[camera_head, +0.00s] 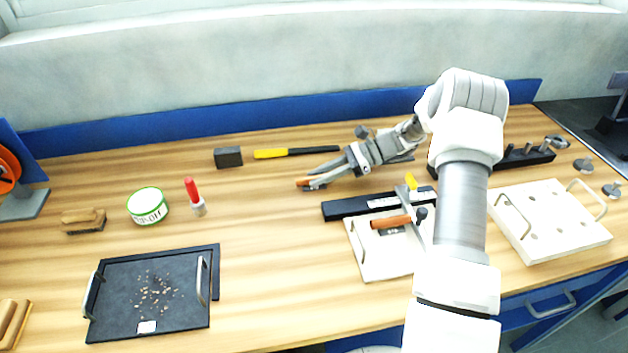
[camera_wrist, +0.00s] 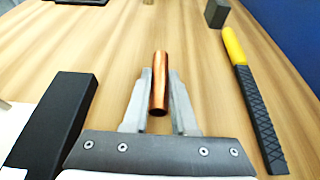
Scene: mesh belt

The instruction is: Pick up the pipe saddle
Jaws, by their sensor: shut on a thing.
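The pipe saddle looks like a short, rounded copper piece (camera_wrist: 160,85) between the two fingers in the wrist view. Its end shows at the fingertips in the head view (camera_head: 303,183). My gripper (camera_head: 322,176) reaches left over the middle of the table, with its fingers shut on the copper piece; they also show in the wrist view (camera_wrist: 160,98). The piece extends past the fingertips. I cannot tell whether it touches the wood below.
A black bar (camera_head: 345,209) and a pale tray with tools (camera_head: 375,265) lie in front of my gripper. A yellow-handled file (camera_head: 300,152) and a dark block (camera_head: 228,157) lie behind. A red-capped bottle (camera_head: 195,197) stands left. Bare wood lies between.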

